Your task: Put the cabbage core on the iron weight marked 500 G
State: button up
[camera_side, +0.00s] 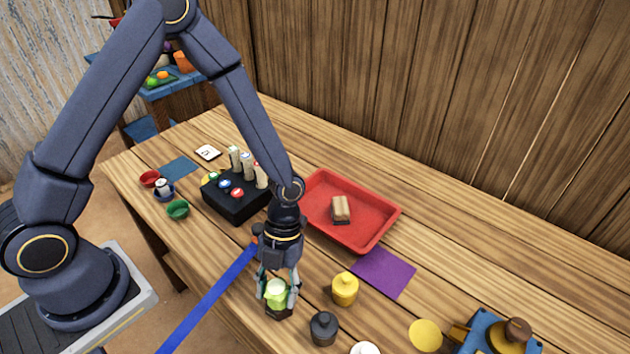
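The pale green cabbage core (276,290) is between the two fingers of my gripper (277,294) near the table's front edge. A finger is close on each side of it; I cannot tell whether they press on it. A dark, angular block (279,312), perhaps an iron weight, shows directly below the core. I cannot tell whether the core rests on it or hangs just above. A dark knobbed weight (323,328) stands to the right, apart from the gripper. No 500 G marking is readable on either.
A yellow knobbed weight (345,289) stands close right of my gripper. A red tray (375,226) holding a brush-like block (340,209) lies behind. A black rack (232,206) stands left, a purple mat (384,273) right, and a blue scale (487,329) at the lower right.

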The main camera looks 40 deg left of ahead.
jog(key=shift+o, duration=0.9)
jog(key=shift+r, duration=0.1)
jog(key=w+a+r+n+t+y, duration=0.1)
jog(key=w+a+r+n, duration=0.2)
jog(key=r, duration=0.5)
jog(key=w+a+r+n+t+y, duration=0.1)
jog(key=a+r+n, duration=0.3)
jog(key=r, duration=0.5)
jog(key=s+a+r+n+t, duration=0.3)
jog(key=r+n, duration=0.3)
jog(key=n, duration=0.6)
jog(key=s+a+r+n+t, duration=0.4)
jog(key=s+a+r+n, duration=0.1)
jog(key=n, duration=0.7)
jog(key=shift+a+r+n+t, duration=0.3)
jog(key=shift+a+r, duration=0.2)
jog(key=shift+r, duration=0.3)
